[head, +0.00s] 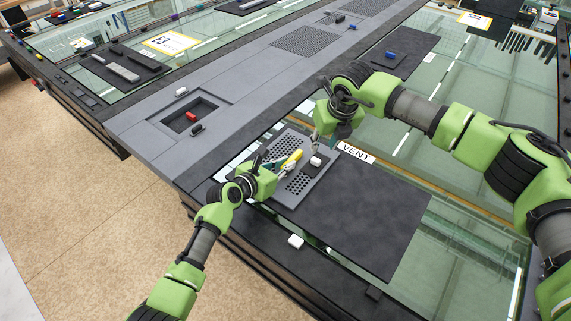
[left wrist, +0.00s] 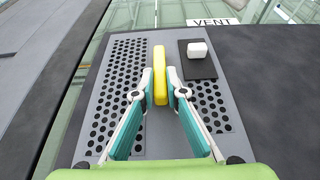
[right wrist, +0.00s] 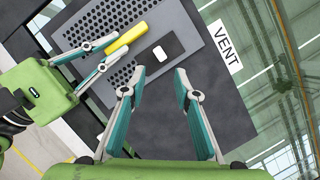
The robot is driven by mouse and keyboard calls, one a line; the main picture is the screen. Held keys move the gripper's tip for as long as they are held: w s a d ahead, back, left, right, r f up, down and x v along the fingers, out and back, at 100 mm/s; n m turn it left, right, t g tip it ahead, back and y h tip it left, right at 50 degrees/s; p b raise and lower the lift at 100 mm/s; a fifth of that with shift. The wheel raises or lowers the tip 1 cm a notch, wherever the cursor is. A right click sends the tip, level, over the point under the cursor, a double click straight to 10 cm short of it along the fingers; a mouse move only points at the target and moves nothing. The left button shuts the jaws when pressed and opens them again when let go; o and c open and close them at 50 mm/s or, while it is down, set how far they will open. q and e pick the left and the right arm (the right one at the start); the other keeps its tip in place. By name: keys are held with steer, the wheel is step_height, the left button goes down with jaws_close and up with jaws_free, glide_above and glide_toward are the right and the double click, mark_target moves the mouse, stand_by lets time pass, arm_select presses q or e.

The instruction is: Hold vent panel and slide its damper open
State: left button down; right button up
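The vent panel (head: 290,194) is a grey plate with two fields of round holes, lying on a dark board; it also shows in the left wrist view (left wrist: 165,145). A yellow handle (left wrist: 160,75) stands up from its middle. My left gripper (left wrist: 160,84) has its fingertips on both sides of this handle, closed against it. The damper (right wrist: 175,42) is a small dark plate with a white knob (right wrist: 159,54), beside the handle, covering part of one hole field. My right gripper (right wrist: 159,72) is open and empty, its fingertips apart just short of the knob.
A white VENT label (head: 356,153) lies beyond the panel. The dark board (head: 375,215) is bare to the right. A white block (head: 296,241) sits near the front edge. A grey strip with a recess holding a red block (head: 191,116) runs behind, over glass.

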mark_target(316, 159)
steer(key=w+f+n, duration=0.1)
steer(key=f+n, duration=0.1)
steer(key=f, duration=0.1)
steer(key=w+f+n+y, duration=0.1)
steer(key=f+n, duration=0.2)
steer(key=w+f+n+g+y, duration=0.1)
steer(key=f+n, duration=0.1)
steer(key=f, duration=0.1)
steer(key=shift+w+a+f+n, duration=0.15)
steer(key=shift+w+a+n, duration=0.15)
steer(key=shift+a, duration=0.05)
stand_by(0.8)
steer(key=shift+c, duration=0.3)
jaws_close()
